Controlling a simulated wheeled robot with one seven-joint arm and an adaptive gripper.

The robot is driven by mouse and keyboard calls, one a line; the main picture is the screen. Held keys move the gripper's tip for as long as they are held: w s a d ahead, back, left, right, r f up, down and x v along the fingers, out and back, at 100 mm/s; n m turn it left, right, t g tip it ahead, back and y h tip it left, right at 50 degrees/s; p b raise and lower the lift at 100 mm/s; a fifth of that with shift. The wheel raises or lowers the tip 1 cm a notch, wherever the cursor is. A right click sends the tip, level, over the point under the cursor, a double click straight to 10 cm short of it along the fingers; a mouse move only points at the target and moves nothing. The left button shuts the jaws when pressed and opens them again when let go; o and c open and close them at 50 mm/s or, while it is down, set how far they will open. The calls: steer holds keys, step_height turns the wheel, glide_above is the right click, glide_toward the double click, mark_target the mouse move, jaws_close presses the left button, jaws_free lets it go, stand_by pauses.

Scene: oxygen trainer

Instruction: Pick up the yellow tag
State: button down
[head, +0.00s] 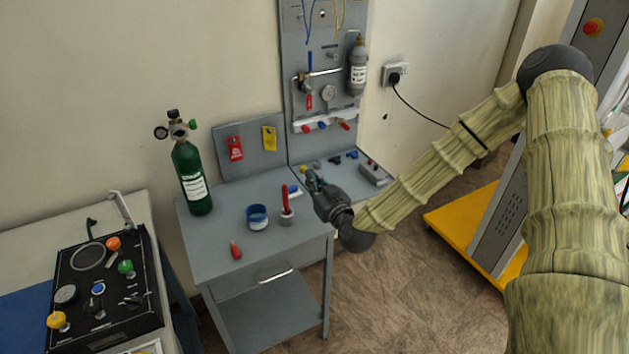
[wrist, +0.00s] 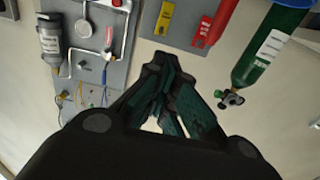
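The yellow tag (head: 269,138) hangs on the grey back panel behind the workbench, right of a red tag (head: 235,148). In the wrist view, which looks upside down, the yellow tag (wrist: 166,16) is near the top edge, partly cut off, beyond the fingertips. My gripper (head: 311,178) is above the right part of the bench, lower and to the right of the yellow tag, and apart from it. In the wrist view my gripper's dark green fingers (wrist: 167,68) converge near the middle. Nothing is seen held; whether the tips meet is unclear.
A green oxygen cylinder (head: 192,175) stands at the bench's left. A blue-rimmed cup (head: 257,217), a grey holder (head: 287,217) with a red stick and a red tool (head: 235,250) stand or lie on the bench (head: 215,232). A tall tool panel (head: 290,70) rises at the right.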

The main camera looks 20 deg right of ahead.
steer(key=c, duration=1.4)
jaws_free()
steer(key=shift+a, duration=0.15)
steer(key=o, duration=1)
steer(key=shift+c, duration=0.2)
